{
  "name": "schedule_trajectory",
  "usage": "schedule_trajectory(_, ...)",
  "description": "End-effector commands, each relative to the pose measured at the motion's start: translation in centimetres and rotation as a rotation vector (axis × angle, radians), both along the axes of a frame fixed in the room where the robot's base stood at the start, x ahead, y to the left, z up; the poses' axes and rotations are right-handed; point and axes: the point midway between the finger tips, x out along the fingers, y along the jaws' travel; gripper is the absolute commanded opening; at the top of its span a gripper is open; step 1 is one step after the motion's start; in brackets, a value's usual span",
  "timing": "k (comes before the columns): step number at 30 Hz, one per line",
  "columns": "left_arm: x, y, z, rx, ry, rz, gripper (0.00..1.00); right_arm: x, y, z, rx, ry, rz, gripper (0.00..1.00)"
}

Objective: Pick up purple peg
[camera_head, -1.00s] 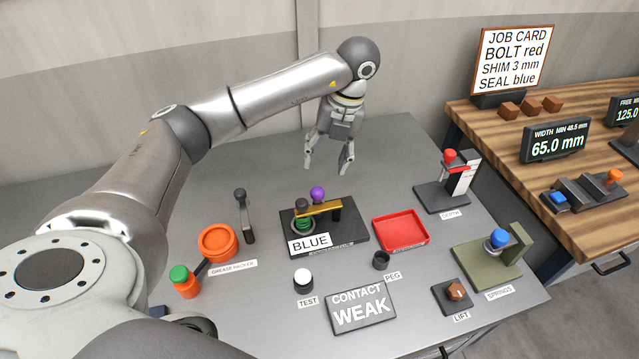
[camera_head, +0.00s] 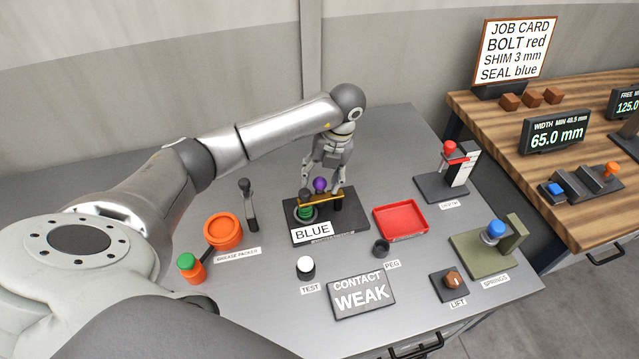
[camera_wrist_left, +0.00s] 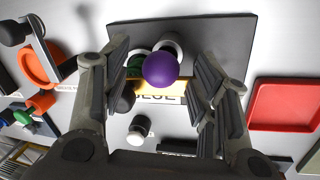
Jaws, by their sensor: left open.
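The purple peg shows as a round purple knob (camera_head: 320,185) at the gold bar (camera_head: 322,200) on the black fixture labelled BLUE (camera_head: 352,222). In the left wrist view the purple knob (camera_wrist_left: 160,69) sits between my open fingers, with a gap on each side. My left gripper (camera_head: 321,188) is open and pointed down over the fixture, its fingers on either side of the knob. The lower part of the peg is hidden under the knob. My right gripper is not in view.
A dark knob on green (camera_head: 305,203) stands close left of the peg. A red tray (camera_head: 400,220) lies to the right. A black cup labelled PEG (camera_head: 381,247) stands in front. A black lever (camera_head: 248,203) and an orange ring (camera_head: 223,230) are to the left.

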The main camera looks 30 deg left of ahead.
Motion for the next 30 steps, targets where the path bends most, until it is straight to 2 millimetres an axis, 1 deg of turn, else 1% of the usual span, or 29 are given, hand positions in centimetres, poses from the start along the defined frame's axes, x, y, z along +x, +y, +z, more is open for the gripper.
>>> schedule_trajectory(1, 0.0, 0.0, 0.0, 0.0, 0.0, 0.0, 0.55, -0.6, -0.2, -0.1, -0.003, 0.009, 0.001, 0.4)
schedule_trajectory(4, 0.0, 0.0, 0.0, 0.0, 0.0, 0.0, 0.55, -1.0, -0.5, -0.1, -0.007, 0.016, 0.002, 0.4)
schedule_trajectory(8, 0.0, 0.0, 0.0, 0.0, 0.0, 0.0, 0.38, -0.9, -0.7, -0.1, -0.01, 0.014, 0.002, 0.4)
schedule_trajectory(15, 0.0, 0.0, 0.0, 0.0, 0.0, 0.0, 0.07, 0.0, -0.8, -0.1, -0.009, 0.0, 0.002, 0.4)
schedule_trajectory(16, 0.0, 0.0, 0.0, 0.0, 0.0, 0.0, 0.04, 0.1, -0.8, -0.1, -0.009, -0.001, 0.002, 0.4)
schedule_trajectory(22, 0.0, 0.0, 0.0, 0.0, 0.0, 0.0, 0.04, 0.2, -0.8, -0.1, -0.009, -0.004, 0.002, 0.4)
schedule_trajectory(25, 0.1, 0.0, 0.5, 0.0, -0.002, 0.001, 0.04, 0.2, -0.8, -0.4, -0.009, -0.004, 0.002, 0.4)
schedule_trajectory(28, 0.1, 0.0, 1.8, -0.001, -0.004, 0.0, 0.04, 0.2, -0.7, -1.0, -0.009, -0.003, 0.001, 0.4)
schedule_trajectory(30, 0.2, 0.0, 3.2, -0.001, -0.006, 0.0, 0.04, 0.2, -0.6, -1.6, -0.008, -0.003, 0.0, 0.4)
